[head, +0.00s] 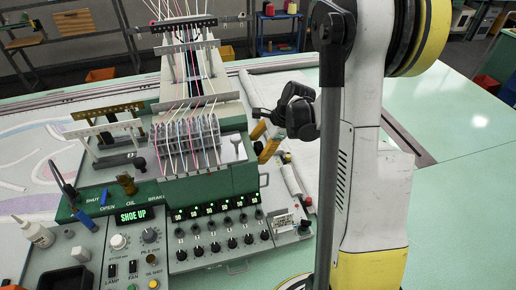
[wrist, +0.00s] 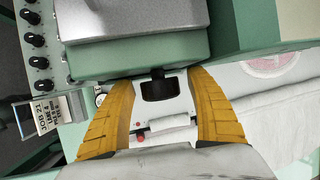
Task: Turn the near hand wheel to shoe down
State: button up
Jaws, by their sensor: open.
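A black hand wheel (wrist: 160,89) on a short shaft sticks out from the green machine head (wrist: 140,58). My gripper (head: 263,141) is open, with yellow fingers, to the right of the housing. In the wrist view, the fingers of my gripper (wrist: 163,80) spread either side of the wheel with gaps on both sides. How far the fingertips reach past the wheel is unclear. The display (head: 131,216) reads "SHOE UP".
A control panel with rows of black knobs (head: 231,243) is at the front of the machine. A job card (wrist: 54,119) stands near the wheel. A white roll (wrist: 170,122) lies beneath the gripper. A bottle (head: 36,233) stands at left. The green table is clear at right.

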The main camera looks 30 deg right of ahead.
jog(key=shift+s, duration=0.1)
jog(key=c, duration=1.2)
jog(key=shift+f+t+b, duration=0.1)
jog(key=shift+t+b, duration=0.2)
jog(key=shift+b, duration=0.2)
jog(key=shift+s+f+t+b, duration=0.15)
jog(key=shift+t+b, duration=0.65)
jog(key=shift+b, duration=0.4)
jog(key=n+t+h+b, duration=0.1)
jog(key=t+b, duration=0.1)
jog(key=b, duration=0.1)
jog(key=shift+t+b, duration=0.5)
jog(key=shift+b, duration=0.15)
jog(key=shift+r, duration=0.2)
